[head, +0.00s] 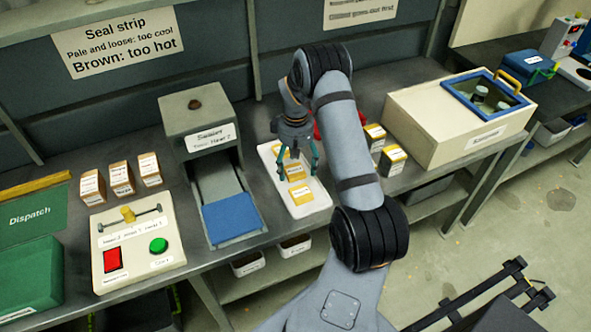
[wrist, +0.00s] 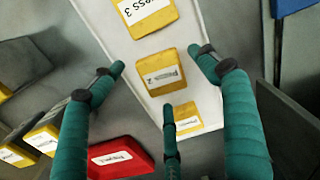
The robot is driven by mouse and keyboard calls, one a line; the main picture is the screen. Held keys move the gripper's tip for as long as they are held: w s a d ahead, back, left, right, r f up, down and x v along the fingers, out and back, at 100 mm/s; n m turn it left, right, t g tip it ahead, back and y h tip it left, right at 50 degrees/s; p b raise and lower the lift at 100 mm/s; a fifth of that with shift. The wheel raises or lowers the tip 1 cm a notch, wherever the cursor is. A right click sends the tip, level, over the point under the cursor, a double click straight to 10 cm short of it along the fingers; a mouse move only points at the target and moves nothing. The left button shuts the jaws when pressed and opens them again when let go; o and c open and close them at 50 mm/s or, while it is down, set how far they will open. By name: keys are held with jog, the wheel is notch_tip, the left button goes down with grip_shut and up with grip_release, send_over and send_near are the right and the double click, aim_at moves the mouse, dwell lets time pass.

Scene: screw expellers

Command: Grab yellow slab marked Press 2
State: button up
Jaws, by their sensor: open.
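A white tray (wrist: 205,60) holds three yellow slabs in a row. The top slab (wrist: 145,12) in the wrist view has a label that seems to end in 3. The middle yellow slab (wrist: 162,72) has a blurred label that looks like Press 2. The lower slab (wrist: 184,122) is partly behind a finger and its label is unclear. My gripper (wrist: 168,85) has three teal fingers spread open, with nothing between them, over the row near the middle slab. In the head view my gripper (head: 297,160) is above the tray (head: 318,207).
A red slab (wrist: 120,158) and other yellow-topped blocks (wrist: 43,136) lie beside the tray. In the head view, a press with a blue plate (head: 230,216) stands left of the tray. A cream box (head: 440,125) and labelled blocks (head: 392,160) stand to the right.

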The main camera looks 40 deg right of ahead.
jog(key=shift+w+f, duration=0.1)
jog(key=shift+f, duration=0.25)
jog(key=shift+a, duration=0.2)
jog(key=shift+c, duration=0.6)
jog(key=shift+d, duration=0.1)
jog(key=c, duration=1.5)
